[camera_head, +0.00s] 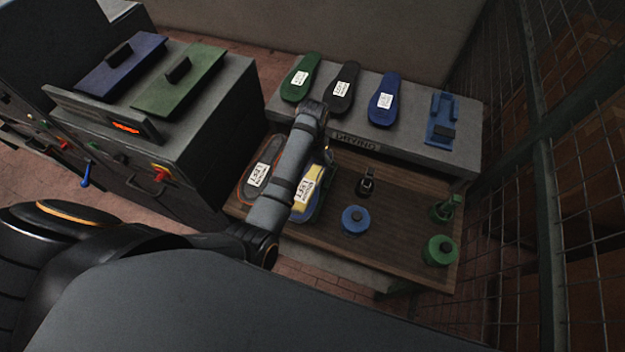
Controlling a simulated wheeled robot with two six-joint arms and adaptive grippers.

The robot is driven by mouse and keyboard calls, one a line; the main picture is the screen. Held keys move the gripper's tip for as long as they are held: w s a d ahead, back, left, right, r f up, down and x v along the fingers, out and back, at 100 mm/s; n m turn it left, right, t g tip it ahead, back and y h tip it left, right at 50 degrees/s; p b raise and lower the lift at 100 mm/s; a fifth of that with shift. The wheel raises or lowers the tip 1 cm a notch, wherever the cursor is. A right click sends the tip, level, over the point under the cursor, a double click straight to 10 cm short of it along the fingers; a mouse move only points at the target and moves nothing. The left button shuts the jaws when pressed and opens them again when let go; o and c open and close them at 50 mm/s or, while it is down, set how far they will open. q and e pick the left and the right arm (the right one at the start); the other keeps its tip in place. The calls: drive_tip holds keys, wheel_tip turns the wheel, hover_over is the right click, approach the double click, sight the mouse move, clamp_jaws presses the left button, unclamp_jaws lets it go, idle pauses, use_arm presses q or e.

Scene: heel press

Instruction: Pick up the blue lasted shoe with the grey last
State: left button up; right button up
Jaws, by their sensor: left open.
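A blue-edged lasted shoe with a yellow top and white label (301,205) lies on the wooden table, partly hidden by my left arm. Left of the arm, a grey-topped piece with a reddish rim and white label (252,189) lies beside it. No blue shoe with a clearly grey top shows; part of the table is covered by the arm. My left gripper (327,156) is open, over the far end of the yellow-topped shoe, largely hidden by its own wrist. My right gripper is not in view.
The rear shelf holds green (298,85), black (345,80) and blue (383,105) labelled soles and a blue fixture (441,127). A blue round pot (355,221), green pot (439,252) and small dark piece (367,184) stand on the table (400,215). Wire fence is at right.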

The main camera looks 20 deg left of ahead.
sight(316, 170)
use_arm(q)
drive_tip(key=shift+w+d+f+p, duration=0.2)
drive_tip(key=shift+d+f+p, duration=0.25)
drive_tip(key=shift+f+p, duration=0.3)
wheel_tip(316, 170, down, 3)
drive_tip(key=shift+r, duration=0.1)
drive_tip(key=shift+a+f, duration=0.1)
drive_tip(key=shift+f, duration=0.35)
drive_tip(key=c, duration=1.3)
drive_tip(key=shift+c, duration=1)
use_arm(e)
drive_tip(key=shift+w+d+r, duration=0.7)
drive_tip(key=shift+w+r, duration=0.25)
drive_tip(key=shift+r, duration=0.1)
use_arm(q)
drive_tip(key=shift+w, duration=0.1)
